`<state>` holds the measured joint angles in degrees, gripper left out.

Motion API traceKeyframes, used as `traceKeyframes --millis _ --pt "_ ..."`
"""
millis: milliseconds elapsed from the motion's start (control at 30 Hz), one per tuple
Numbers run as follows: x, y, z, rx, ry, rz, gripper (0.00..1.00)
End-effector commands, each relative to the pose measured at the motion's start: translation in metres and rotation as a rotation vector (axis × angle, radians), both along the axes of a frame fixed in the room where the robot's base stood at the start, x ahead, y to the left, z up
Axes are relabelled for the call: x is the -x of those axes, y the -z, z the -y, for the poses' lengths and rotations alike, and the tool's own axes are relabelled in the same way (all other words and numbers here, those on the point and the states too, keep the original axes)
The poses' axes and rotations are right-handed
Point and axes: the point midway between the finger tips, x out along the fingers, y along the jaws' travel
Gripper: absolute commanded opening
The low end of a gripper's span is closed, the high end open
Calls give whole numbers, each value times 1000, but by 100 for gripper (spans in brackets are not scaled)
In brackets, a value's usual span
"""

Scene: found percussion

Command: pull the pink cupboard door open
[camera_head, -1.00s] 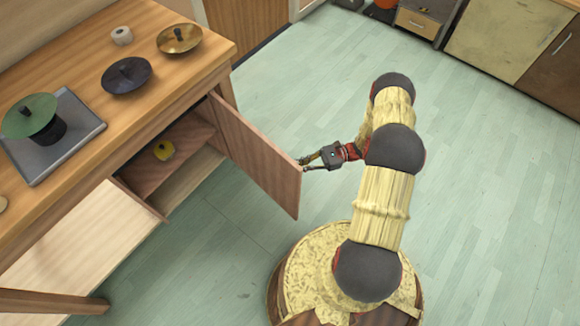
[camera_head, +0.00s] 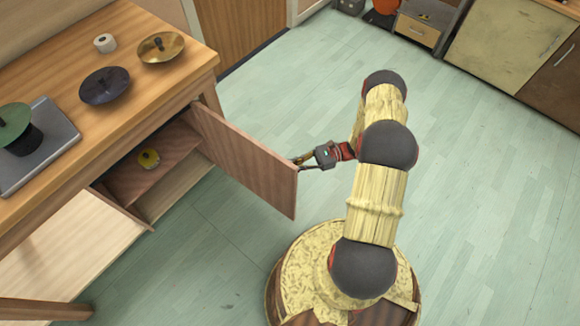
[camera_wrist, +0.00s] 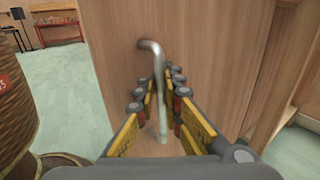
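The cupboard door (camera_head: 245,165) is pinkish-brown wood. It stands well open, swung out from the wooden cabinet under the counter. In the wrist view the door's face (camera_wrist: 215,45) fills the middle, with a bent silver bar handle (camera_wrist: 155,75) on it. My gripper (camera_wrist: 166,72) has its fingers closed in on both sides of this handle, and the bar runs between them. In the head view my gripper (camera_head: 300,160) is at the door's free edge; the handle is hidden there.
On the counter (camera_head: 110,125) are a gold cymbal (camera_head: 160,46), a dark cymbal (camera_head: 105,85), a white roll (camera_head: 105,42) and a green disc (camera_head: 12,122) near a grey plate (camera_head: 60,140). The pale green floor (camera_head: 300,80) is clear around the door.

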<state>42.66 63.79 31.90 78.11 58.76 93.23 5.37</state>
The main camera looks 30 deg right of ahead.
Motion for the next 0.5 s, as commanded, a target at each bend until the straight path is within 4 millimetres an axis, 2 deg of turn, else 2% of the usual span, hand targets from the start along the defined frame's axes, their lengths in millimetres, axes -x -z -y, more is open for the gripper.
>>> traceKeyframes --millis 133,367,500 --pt "3 1 0 -2 -3 -5 13" --pt "1 1 0 0 -1 -2 13" --pt "2 1 9 0 1 -1 13"
